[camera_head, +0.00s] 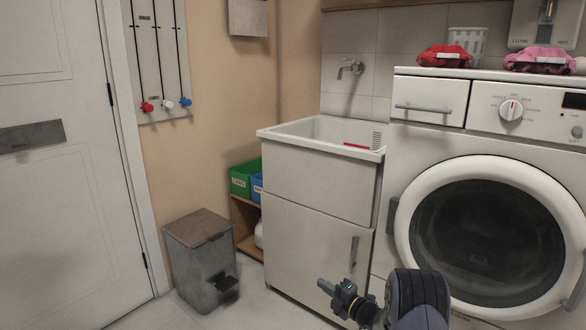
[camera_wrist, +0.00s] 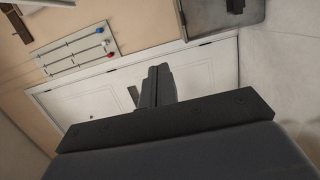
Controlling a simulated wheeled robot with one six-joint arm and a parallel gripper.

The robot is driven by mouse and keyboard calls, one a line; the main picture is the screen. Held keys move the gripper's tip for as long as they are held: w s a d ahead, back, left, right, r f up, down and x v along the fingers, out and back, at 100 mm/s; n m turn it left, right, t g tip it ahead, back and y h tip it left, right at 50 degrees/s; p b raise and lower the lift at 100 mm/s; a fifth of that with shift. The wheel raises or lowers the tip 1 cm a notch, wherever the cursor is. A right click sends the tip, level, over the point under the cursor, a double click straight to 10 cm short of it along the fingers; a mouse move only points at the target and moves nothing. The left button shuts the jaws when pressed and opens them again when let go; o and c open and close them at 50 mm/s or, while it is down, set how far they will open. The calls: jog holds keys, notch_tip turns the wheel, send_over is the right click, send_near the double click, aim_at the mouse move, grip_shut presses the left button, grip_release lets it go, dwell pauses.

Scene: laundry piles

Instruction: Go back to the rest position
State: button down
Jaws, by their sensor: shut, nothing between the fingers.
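My gripper (camera_head: 325,287) shows at the bottom of the head view, in front of the white sink cabinet. It points to the left and its fingers are shut with nothing between them. In the wrist view my gripper (camera_wrist: 158,72) shows its two fingers together, with the white door behind them. The gripper is apart from everything around it.
A washing machine (camera_head: 412,157) with a round door stands at the right, with a red cloth (camera_head: 444,56) and a pink cloth (camera_head: 541,60) on top. A sink cabinet (camera_head: 318,230), a grey pedal bin (camera_head: 201,262) and a white door (camera_head: 70,215) stand leftward. Some floor is clear.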

jog(key=s+a+m+t+h+p, duration=0.2)
jog(key=s+a, duration=0.3)
jog(key=a, duration=0.9)
jog(key=shift+p+v, duration=0.55)
jog(key=shift+v, duration=2.25)
jog(key=shift+s+a, duration=0.1)
jog(key=shift+a, duration=0.05)
jog(key=shift+r, duration=0.1)
